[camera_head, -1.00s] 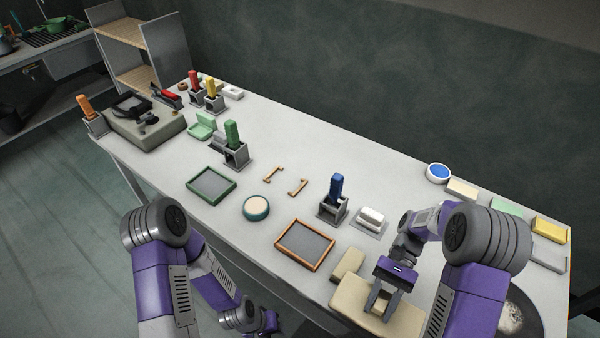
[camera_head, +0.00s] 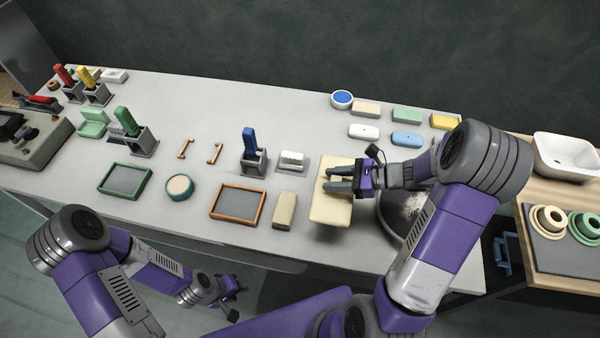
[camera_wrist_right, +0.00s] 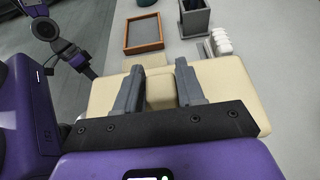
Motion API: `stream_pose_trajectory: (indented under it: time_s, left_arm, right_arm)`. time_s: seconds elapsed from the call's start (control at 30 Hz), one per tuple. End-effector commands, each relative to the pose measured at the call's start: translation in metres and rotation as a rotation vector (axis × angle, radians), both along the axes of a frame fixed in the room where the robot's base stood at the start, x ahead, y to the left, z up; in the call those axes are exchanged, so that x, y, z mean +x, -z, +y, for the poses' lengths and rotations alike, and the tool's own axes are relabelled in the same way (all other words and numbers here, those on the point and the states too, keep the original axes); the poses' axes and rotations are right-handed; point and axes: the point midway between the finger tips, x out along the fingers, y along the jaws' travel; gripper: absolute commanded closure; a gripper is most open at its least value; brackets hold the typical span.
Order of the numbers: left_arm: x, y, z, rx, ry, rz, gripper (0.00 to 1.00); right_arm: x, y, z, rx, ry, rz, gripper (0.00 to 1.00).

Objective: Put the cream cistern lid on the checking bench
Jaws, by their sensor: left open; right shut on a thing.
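The cream cistern lid (camera_head: 322,213), a flat cream slab with a raised block on top, is at the front right of the long grey bench (camera_head: 240,110). My right gripper (camera_head: 330,180) is over it. In the right wrist view, the fingers (camera_wrist_right: 160,88) are shut on the raised block of the lid (camera_wrist_right: 232,82). I cannot tell whether the lid touches the bench top. My left gripper (camera_head: 236,299) is open and empty, low in front of the bench's front edge.
A small cream block (camera_head: 284,210) lies just left of the lid. A dark round plate (camera_head: 395,213) is to its right, partly behind my arm. A wooden-topped table (camera_head: 565,278) with a white basin (camera_head: 567,157) stands at the right. An orange-framed tray (camera_head: 238,205) lies further left.

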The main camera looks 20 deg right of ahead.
Motion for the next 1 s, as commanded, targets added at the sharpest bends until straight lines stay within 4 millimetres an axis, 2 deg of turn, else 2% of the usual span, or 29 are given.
stream_pose_trajectory:
  time_s: [0.33,0.57,0.8,1.0]
  left_arm:
    - [0.0,0.018,0.0,0.0,0.0,0.0,0.57]
    - [0.0,0.021,0.0,0.0,0.0,0.0,0.57]
    - [0.0,0.031,0.0,0.0,0.0,0.0,0.57]
    - [0.0,0.031,0.0,0.0,0.0,0.0,0.57]
  right_arm:
    - [0.0,0.052,0.001,0.004,-0.003,-0.001,1.0]
    - [0.0,0.066,0.001,0.002,-0.005,-0.004,1.0]
    - [0.0,0.096,0.001,0.002,-0.004,-0.002,1.0]
    - [0.001,0.097,0.0,0.001,-0.004,-0.006,1.0]
